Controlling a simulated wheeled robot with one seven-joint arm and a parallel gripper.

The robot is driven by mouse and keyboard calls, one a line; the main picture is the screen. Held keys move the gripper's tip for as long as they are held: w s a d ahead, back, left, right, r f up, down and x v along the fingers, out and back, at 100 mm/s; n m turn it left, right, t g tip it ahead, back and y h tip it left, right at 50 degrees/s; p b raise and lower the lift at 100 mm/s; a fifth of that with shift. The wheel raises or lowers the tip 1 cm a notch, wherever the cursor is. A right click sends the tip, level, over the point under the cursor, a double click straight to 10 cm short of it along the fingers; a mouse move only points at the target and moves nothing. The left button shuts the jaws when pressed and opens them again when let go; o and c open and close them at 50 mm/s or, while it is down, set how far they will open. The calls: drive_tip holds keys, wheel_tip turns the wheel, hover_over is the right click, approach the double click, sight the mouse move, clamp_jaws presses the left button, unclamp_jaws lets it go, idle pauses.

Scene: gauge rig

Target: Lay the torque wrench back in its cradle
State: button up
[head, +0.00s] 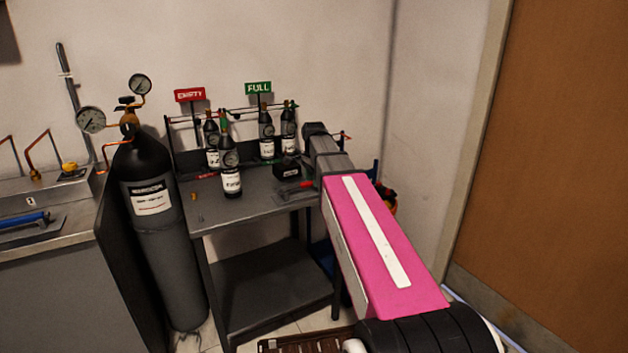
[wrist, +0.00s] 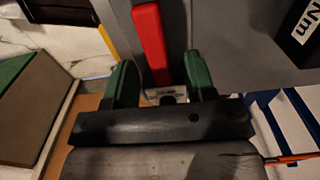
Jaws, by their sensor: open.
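The torque wrench shows in the wrist view as a red handle (wrist: 150,40), lying between the two green fingers of my gripper (wrist: 160,84). It is nearer the left finger, and I see a gap on the right side. My gripper is open, and I cannot tell whether either finger touches the handle. In the head view a small red handle (head: 303,185) shows at the right front of the grey table, beside my arm's end; my arm hides the gripper there. I cannot make out the cradle.
The grey table (head: 255,199) carries several dark bottles and a black box (head: 288,169), marked Nm in the wrist view (wrist: 303,30). Red EMPTY (head: 189,94) and green FULL (head: 258,87) signs stand behind. A tall black cylinder (head: 165,245) stands left.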

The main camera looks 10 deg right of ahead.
wheel_tip(320, 180, up, 10)
drive_tip(key=shift+r, duration=0.25)
idle(0.3)
